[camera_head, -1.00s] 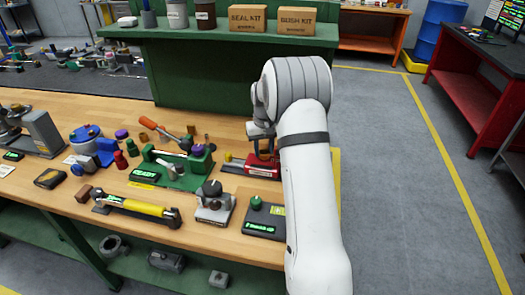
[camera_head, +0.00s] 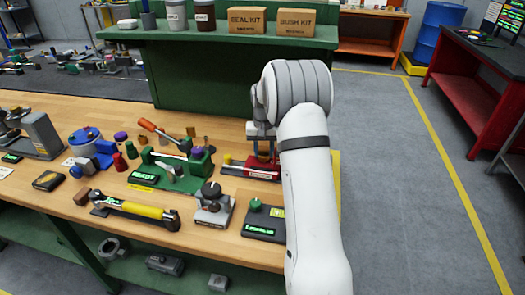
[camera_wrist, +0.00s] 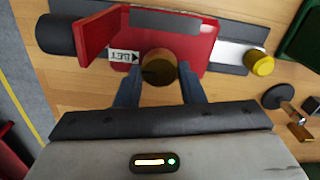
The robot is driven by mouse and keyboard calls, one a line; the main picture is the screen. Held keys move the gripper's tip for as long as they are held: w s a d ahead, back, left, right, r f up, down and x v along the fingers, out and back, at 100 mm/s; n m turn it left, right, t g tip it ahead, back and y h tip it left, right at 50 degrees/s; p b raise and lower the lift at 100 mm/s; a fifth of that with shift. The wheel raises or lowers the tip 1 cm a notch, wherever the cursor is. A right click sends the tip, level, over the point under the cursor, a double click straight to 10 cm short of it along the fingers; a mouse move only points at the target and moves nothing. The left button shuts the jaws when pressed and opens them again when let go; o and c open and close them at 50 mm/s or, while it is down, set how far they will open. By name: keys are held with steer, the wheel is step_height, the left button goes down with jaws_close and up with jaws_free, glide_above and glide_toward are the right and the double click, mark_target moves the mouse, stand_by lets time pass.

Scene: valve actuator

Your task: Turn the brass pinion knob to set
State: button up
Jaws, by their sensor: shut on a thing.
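The brass pinion knob (camera_wrist: 158,66) is a round, dull gold cylinder in the wrist view, set in front of the red actuator body (camera_wrist: 190,38). A white SET label with a black arrow (camera_wrist: 123,56) is on the red body just left of the knob. My gripper (camera_wrist: 160,82) has its two dark blue-grey fingers on either side of the knob and is shut on it. In the head view my gripper (camera_head: 262,145) reaches down at the red actuator (camera_head: 252,172) near the bench's right end.
A yellow-capped silver rod (camera_wrist: 258,64) sticks out right of the red body in the wrist view. A green fixture (camera_head: 180,172) stands left of the actuator. A black box with a green knob (camera_head: 264,222) sits in front. A green shelf (camera_head: 230,80) stands behind.

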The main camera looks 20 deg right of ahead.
mark_target(263, 153)
steer(key=o, duration=1)
steer(key=shift+w, duration=0.1)
steer(key=shift+r, duration=0.15)
step_height(263, 153, up, 8)
steer(key=shift+a+f+b, duration=0.1)
steer(key=shift+f+b, duration=0.1)
steer(key=shift+b, duration=0.2)
